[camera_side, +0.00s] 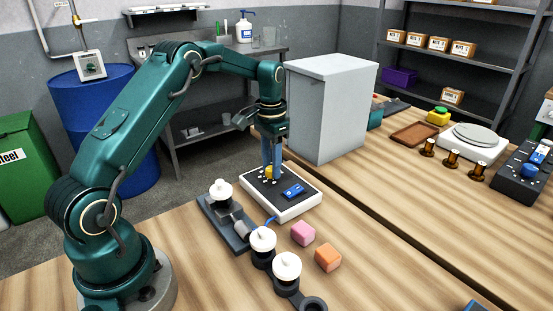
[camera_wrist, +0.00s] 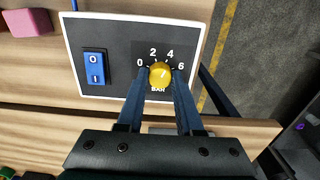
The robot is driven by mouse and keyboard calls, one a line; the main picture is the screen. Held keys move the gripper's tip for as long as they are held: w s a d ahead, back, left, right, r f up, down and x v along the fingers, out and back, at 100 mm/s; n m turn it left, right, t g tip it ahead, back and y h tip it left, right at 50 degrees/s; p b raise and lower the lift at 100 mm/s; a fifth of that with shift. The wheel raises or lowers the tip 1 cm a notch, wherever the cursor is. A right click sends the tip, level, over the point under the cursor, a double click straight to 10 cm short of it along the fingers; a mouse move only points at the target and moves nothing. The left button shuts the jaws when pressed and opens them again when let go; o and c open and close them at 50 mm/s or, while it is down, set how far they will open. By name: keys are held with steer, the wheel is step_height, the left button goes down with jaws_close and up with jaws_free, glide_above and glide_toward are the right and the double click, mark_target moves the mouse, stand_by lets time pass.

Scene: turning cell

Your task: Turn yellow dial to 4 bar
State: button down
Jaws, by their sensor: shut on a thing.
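The yellow dial (camera_wrist: 160,74) sits on a dark plate marked 0, 2, 4, 6 and BAR, on a white-edged control box (camera_wrist: 205,22). A pale mark on the dial leans up and slightly right; its exact reading is hard to tell. My gripper (camera_wrist: 161,76) has one finger on each side of the dial and is shut on it. In the side view, my gripper (camera_side: 272,167) points straight down over the box (camera_side: 299,207), and its blue fingers partly hide the dial (camera_side: 268,173).
A blue 0/I rocker switch (camera_wrist: 95,67) is on the same box. A pink block (camera_side: 303,232), an orange block (camera_side: 328,257) and a rack with white-topped pieces (camera_side: 264,240) stand in front. A tall grey cabinet (camera_side: 330,105) rises close behind my gripper.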

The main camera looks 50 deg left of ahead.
steer(key=c, duration=0.6)
jaws_free()
steer(key=shift+o, duration=0.2)
steer(key=shift+r, duration=2.65)
steer(key=shift+d, duration=0.1)
